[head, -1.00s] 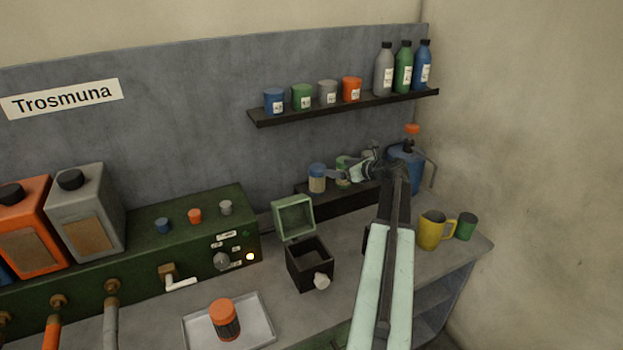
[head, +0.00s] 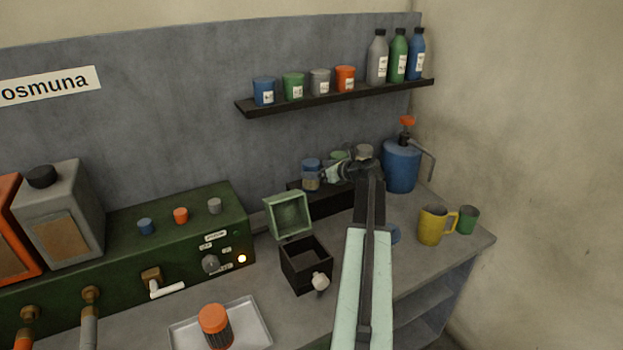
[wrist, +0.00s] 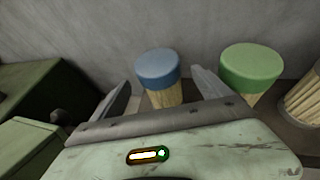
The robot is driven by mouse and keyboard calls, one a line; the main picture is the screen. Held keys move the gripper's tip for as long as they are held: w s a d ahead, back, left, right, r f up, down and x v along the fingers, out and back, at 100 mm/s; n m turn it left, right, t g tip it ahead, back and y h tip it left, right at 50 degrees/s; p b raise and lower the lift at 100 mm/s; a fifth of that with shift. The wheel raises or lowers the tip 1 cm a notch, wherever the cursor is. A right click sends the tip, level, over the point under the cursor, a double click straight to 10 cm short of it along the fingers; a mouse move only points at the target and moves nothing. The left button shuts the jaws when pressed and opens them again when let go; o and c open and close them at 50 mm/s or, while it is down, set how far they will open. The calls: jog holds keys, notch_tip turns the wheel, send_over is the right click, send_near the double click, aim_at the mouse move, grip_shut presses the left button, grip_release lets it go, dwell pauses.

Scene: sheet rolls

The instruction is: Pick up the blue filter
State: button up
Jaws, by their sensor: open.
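The blue filter (head: 311,173) has a blue cap and a pale pleated body. It stands upright at the left end of a dark raised stand (head: 334,204) by the back wall. In the wrist view the blue filter (wrist: 159,68) appears between and beyond the two fingers, with its lower part hidden by my gripper. My gripper (wrist: 161,78) is open and empty. In the head view my gripper (head: 328,173) is just right of the blue filter; whether they touch is unclear.
A green filter (wrist: 251,67) stands close to the right of the blue one, with another pleated filter (wrist: 302,98) further right. A dark box with an open green lid (head: 287,215) stands in front left. A blue pump can (head: 401,166) stands right. A shelf (head: 335,98) hangs above.

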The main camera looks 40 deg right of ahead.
aim_at(306, 160)
jog(key=b+x, duration=0.1)
jog(key=x, duration=0.3)
jog(key=c, duration=1.8)
jog(key=shift+r+p, duration=0.45)
jog(key=shift+p, duration=0.05)
notch_tip(306, 160, up, 3)
jog(key=p, duration=0.3)
jog(key=shift+r, duration=0.1)
jog(key=shift+s+a+r+p, duration=0.2)
jog(key=shift+s+a, duration=0.6)
jog(key=shift+s, duration=1.75)
jog(key=shift+s+a+r+p, duration=0.15)
jog(key=shift+s+a, duration=0.7)
jog(key=shift+s, duration=1.7)
jog(key=shift+s+a+r+p, duration=0.2)
jog(key=shift+s+a, duration=0.6)
jog(key=shift+s, duration=1.75)
